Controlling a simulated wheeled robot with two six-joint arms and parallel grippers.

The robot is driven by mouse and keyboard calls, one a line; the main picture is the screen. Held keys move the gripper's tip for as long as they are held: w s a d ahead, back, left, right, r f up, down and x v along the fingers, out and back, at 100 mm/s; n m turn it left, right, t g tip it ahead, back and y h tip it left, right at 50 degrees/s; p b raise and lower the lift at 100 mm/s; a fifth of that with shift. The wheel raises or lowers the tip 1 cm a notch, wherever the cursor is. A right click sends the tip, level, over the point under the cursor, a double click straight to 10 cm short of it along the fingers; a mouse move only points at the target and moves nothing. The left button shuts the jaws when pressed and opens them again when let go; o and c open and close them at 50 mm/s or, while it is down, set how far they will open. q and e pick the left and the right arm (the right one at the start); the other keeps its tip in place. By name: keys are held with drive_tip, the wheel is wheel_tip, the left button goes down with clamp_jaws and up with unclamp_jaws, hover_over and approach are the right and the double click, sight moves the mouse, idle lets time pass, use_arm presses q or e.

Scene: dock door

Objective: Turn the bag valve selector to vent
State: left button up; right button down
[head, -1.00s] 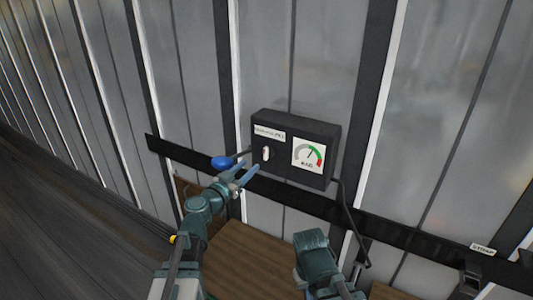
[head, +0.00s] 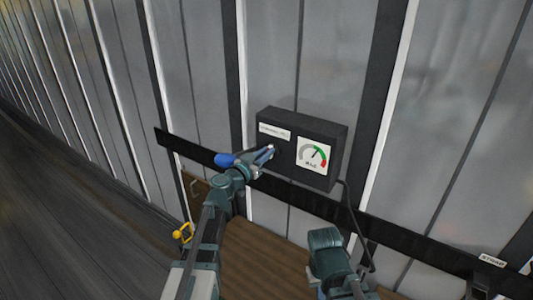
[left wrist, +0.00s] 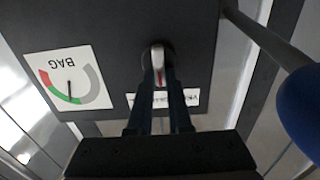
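The dark valve box (head: 267,118) is on the ribbed wall, with a label (head: 274,131) and a dial gauge (head: 313,156) on its face; the gauge needle points into the green band. In the left wrist view the gauge (left wrist: 69,78) reads BAG upside down. The pale selector (left wrist: 158,56) shows there between my left fingertips, a red mark on it. My left gripper (head: 266,153) is at the box face and hides the selector in the head view. Its fingers look closed on the selector's sides. My right gripper is out of view.
A blue-ended lever (head: 225,160) is close beside my left gripper; its blue end (left wrist: 301,108) fills the right of the left wrist view. A dark rail (head: 410,240) runs along the wall below the box. A cable hangs right of it. A STRAP label (head: 492,260) is at lower right.

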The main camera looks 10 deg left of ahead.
use_arm(q)
clamp_jaws()
drive_tip(key=shift+n, duration=0.3)
drive_tip(key=shift+w+a+f+n, duration=0.1)
drive_tip(key=shift+a+n, duration=0.05)
drive_tip(key=shift+n, duration=1.4)
drive_tip(key=shift+a+f+n, duration=0.1)
drive_tip(key=shift+a+n, duration=0.05)
drive_tip(key=shift+n, duration=1.35)
drive_tip(key=shift+w+a+n, duration=0.1)
drive_tip(key=shift+a+n, duration=0.05)
drive_tip(key=shift+n, duration=1.4)
drive_tip(key=o, duration=0.6)
unclamp_jaws()
drive_tip(key=shift+c, duration=0.2)
drive_tip(key=shift+s, duration=0.1)
drive_tip(key=v, duration=1.3)
drive_tip(key=shift+s+a, duration=0.2)
drive_tip(key=shift+s, duration=0.15)
